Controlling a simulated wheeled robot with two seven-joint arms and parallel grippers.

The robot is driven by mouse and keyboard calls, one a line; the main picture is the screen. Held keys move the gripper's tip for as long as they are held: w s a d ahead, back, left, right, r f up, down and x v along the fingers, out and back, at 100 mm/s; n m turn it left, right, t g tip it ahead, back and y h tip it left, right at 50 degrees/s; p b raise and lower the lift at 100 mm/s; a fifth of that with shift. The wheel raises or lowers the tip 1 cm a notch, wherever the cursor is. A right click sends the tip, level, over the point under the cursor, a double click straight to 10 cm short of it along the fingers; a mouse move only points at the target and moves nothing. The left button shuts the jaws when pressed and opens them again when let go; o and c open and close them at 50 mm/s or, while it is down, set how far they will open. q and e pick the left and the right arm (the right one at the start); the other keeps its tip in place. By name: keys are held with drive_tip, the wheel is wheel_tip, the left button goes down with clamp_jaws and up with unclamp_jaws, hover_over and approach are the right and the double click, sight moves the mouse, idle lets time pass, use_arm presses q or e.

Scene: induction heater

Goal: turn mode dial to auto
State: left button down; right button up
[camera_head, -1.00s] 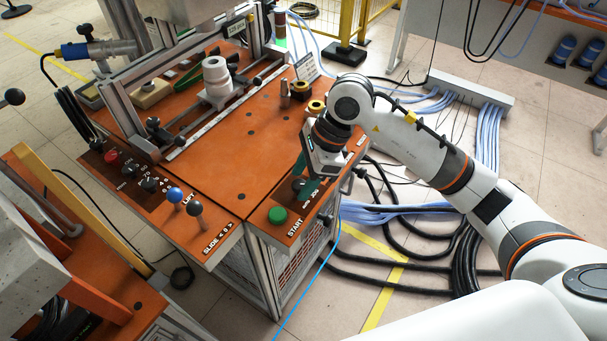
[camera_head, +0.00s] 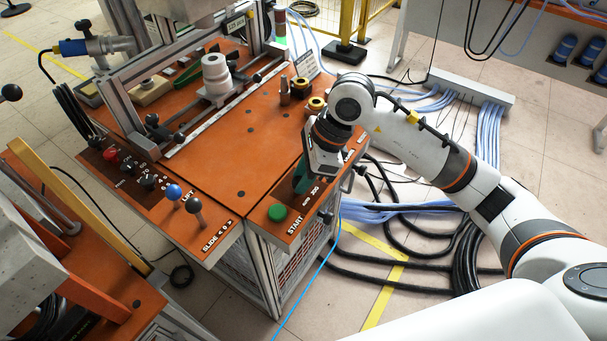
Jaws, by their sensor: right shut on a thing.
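My right gripper (camera_head: 303,181) reaches down to the right front of the orange machine top, beside the green START button (camera_head: 278,212). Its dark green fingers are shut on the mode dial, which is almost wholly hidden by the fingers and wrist. White lettering (camera_head: 308,194) shows just in front of the fingers, but is partly covered and hard to read. The dial's pointing direction cannot be seen. My left gripper is not in view.
Brass-coloured parts (camera_head: 301,87) stand behind my right wrist. Black cables (camera_head: 400,230) lie on the floor to the right.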

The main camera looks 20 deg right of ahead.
drive_tip(key=m+t+b, duration=0.1)
drive_tip(key=m+b, duration=0.1)
drive_tip(key=m, duration=0.1)
drive_tip(key=m+t+h+b, duration=0.1)
drive_tip(key=m+b, duration=0.1)
drive_tip(key=m, duration=0.1)
drive_tip(key=shift+s+a+f, duration=0.1)
drive_tip(key=shift+s, duration=0.1)
drive_tip(key=m+b, duration=0.1)
drive_tip(key=m, duration=0.1)
drive_tip(key=m+t+h+b, duration=0.1)
drive_tip(key=m, duration=0.1)
drive_tip(key=shift+s+a+m+h, duration=0.1)
drive_tip(key=shift+a+m+h, duration=0.05)
drive_tip(key=shift+m+h, duration=0.2)
drive_tip(key=shift+r+m+b, duration=0.2)
drive_tip(key=shift+m+b, duration=0.05)
drive_tip(key=shift+b, duration=0.1)
drive_tip(key=o, duration=1)
drive_tip(key=shift+c, duration=0.2)
drive_tip(key=v, duration=1.2)
drive_tip(key=shift+p, duration=0.3)
drive_tip(key=shift+s, duration=0.1)
drive_tip(key=shift+f, duration=0.1)
